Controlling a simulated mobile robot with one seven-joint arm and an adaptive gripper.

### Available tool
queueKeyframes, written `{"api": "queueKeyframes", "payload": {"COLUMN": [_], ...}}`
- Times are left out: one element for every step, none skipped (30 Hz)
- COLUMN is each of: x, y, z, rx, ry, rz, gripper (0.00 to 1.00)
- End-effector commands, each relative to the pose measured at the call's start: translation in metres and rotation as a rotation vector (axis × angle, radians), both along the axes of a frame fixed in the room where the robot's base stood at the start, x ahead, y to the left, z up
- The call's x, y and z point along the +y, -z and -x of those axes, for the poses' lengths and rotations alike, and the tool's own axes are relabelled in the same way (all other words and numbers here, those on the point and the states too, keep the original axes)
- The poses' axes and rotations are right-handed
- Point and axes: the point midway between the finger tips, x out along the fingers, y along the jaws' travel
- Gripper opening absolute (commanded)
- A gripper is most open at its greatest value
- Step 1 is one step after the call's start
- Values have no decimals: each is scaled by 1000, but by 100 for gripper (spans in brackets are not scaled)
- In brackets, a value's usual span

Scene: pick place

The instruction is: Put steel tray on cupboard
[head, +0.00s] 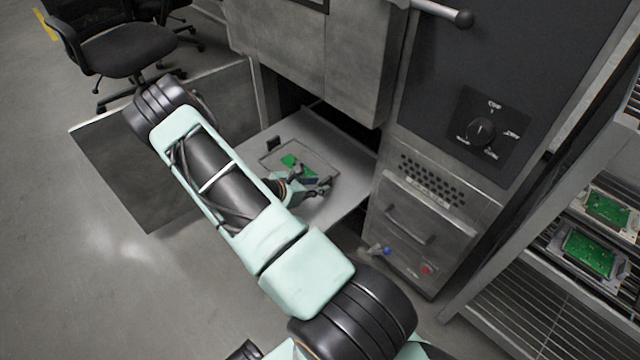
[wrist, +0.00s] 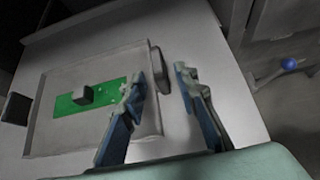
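The steel tray (head: 309,156) is a shallow grey tray holding a green circuit board, and it lies on a flat grey shelf. In the wrist view the tray (wrist: 61,136) has a dark upright handle at its left side and another at its right side (wrist: 158,66). My gripper (wrist: 160,76) is open, its fingers apart above the tray's right side, with the right handle showing in the gap. In the head view my gripper (head: 318,188) is over the tray's near right part and partly hides it. I cannot tell which unit is the cupboard.
The grey shelf (head: 352,150) sticks out of a grey metal cabinet (head: 315,45); an open door panel (head: 165,165) stands left. A machine front with a knob (head: 481,132) is to the right. A rack (head: 520,275) holding green boards stands far right. Chairs (head: 130,48) are behind.

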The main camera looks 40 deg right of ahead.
Motion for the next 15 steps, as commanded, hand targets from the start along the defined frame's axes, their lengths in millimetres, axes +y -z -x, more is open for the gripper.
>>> {"api": "queueKeyframes", "payload": {"x": [10,16,24,30,35,42,47,52,58,62,66,70,73,75,78], "y": [-11,-15,-20,-24,-28,-33,-36,-39,-43,-46,-48,-51,-53,-54,-56], "z": [0,0,1,1,2,3,4,4,5,6,6,6,7,7,8], "rx": [0,0,0,0,0,0,0,-1,0,1,1,1,1,0,1], "ry": [-5,-5,-4,-5,-4,-4,-4,-3,-4,-3,-3,-3,-2,-1,-1], "rz": [-1,-1,-2,-2,-1,-1,-1,-2,-2,-1,-1,-1,-1,-1,-1], "gripper": [28,28,28,28,28,28,28,28,28,28,28,28,28,28,28]}}
